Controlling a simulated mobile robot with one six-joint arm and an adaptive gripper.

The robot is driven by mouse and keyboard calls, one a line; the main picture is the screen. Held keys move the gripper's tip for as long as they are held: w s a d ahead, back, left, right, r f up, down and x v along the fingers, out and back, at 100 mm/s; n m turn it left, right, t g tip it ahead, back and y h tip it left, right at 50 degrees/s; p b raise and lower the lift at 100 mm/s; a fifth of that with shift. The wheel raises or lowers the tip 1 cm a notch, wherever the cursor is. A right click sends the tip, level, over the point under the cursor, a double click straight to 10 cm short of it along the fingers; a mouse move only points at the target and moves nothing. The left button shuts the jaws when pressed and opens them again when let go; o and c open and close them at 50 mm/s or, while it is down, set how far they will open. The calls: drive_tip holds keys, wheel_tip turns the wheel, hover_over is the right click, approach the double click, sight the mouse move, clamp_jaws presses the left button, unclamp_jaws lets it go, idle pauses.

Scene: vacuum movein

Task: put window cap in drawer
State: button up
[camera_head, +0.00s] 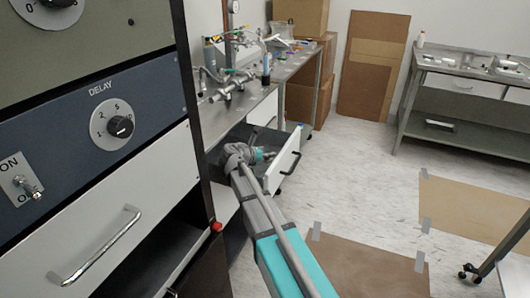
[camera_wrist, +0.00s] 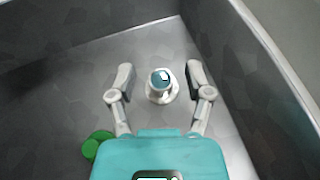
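A small round piece with a white flange and a shiny blue-topped centre, which looks like the window cap (camera_wrist: 160,85), sits on the grey drawer floor in the wrist view. My gripper (camera_wrist: 160,82) is open, with one finger on each side of the piece and a visible gap to both. In the head view my gripper (camera_head: 262,155) is inside the open drawer (camera_head: 285,160) below the metal bench. The piece cannot be made out in the head view.
A green round object (camera_wrist: 97,144) lies left of my gripper's body in the wrist view. Drawer walls rise behind and to the right. The bench (camera_head: 250,100) above carries metal fittings. A control rack (camera_head: 90,130) stands close on the left; the floor to the right is mostly clear.

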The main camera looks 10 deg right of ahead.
drive_tip(key=shift+s, duration=0.1)
idle(0.3)
drive_tip(key=shift+a+r+p, duration=0.1)
drive_tip(key=shift+r+p, duration=0.5)
drive_tip(key=shift+p, duration=0.2)
drive_tip(key=p+v, duration=0.2)
drive_tip(key=v, duration=0.5)
drive_tip(key=shift+a+p, duration=0.15)
drive_tip(key=shift+p, duration=0.15)
idle(0.6)
